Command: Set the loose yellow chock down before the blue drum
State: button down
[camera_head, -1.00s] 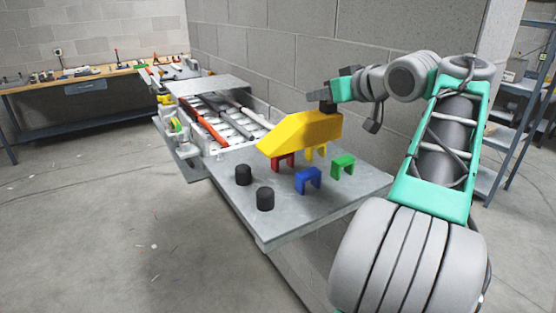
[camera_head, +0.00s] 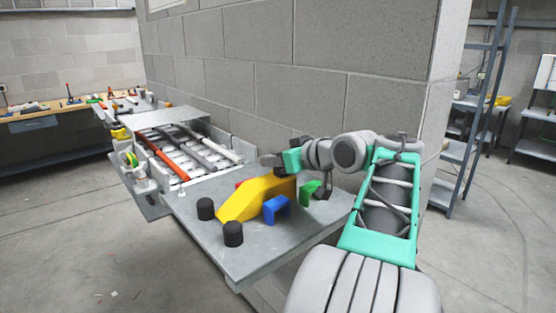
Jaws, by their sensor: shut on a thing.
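The yellow chock (camera_head: 255,197) is a long wedge, sloping down toward the left, low over the grey table. Whether the chock's underside touches the table cannot be told. A blue arch-shaped block (camera_head: 276,208) stands in front of the chock, overlapping it in the view. A green arch (camera_head: 310,191) stands to its right. A sliver of a red block (camera_head: 239,184) shows behind the chock. No blue drum can be made out.
Two black cylinders, one at the left (camera_head: 205,209) and one nearer (camera_head: 233,233), stand on the grey table (camera_head: 270,249). A rack with red and grey bars (camera_head: 185,150) adjoins it at the back left. A block wall (camera_head: 330,90) rises behind. The table's front right is bare.

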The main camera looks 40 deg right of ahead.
jog(key=shift+f, duration=0.15)
jog(key=c, duration=1)
grip_release()
